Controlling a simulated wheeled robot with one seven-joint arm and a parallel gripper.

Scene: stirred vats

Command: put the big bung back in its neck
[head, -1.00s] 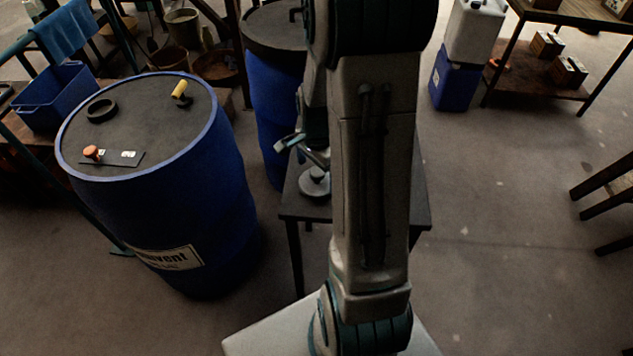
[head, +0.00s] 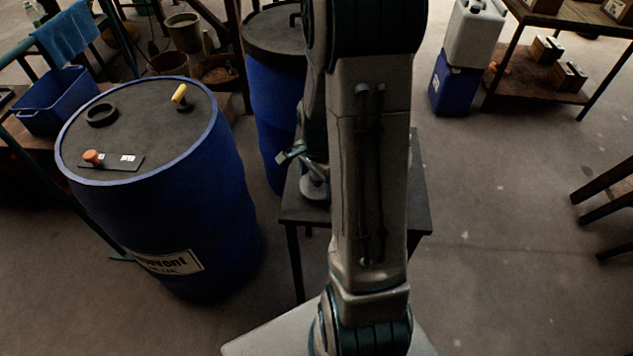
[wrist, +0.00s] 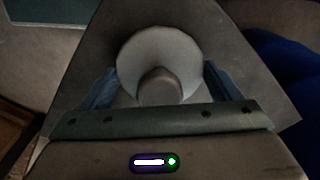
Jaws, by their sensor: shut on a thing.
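The big bung (head: 315,188) is a pale grey disc with a knob, at the small dark table (head: 288,212). In the wrist view the bung (wrist: 158,48) faces me, and its knob lies between the fingers of my gripper (wrist: 160,86). My gripper is shut on the bung; in the head view my arm hides most of it. I cannot tell whether the bung still touches the table. A raised black ring, seemingly the open neck (head: 101,115), stands on the lid of the near blue drum (head: 165,215), left of my gripper.
The near drum's lid also bears a yellow-handled piece (head: 180,94) and a dark plate with an orange knob (head: 93,157). A second blue drum (head: 268,110) stands behind the table. A blue bin (head: 60,100) is at far left. The floor at right is mostly clear.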

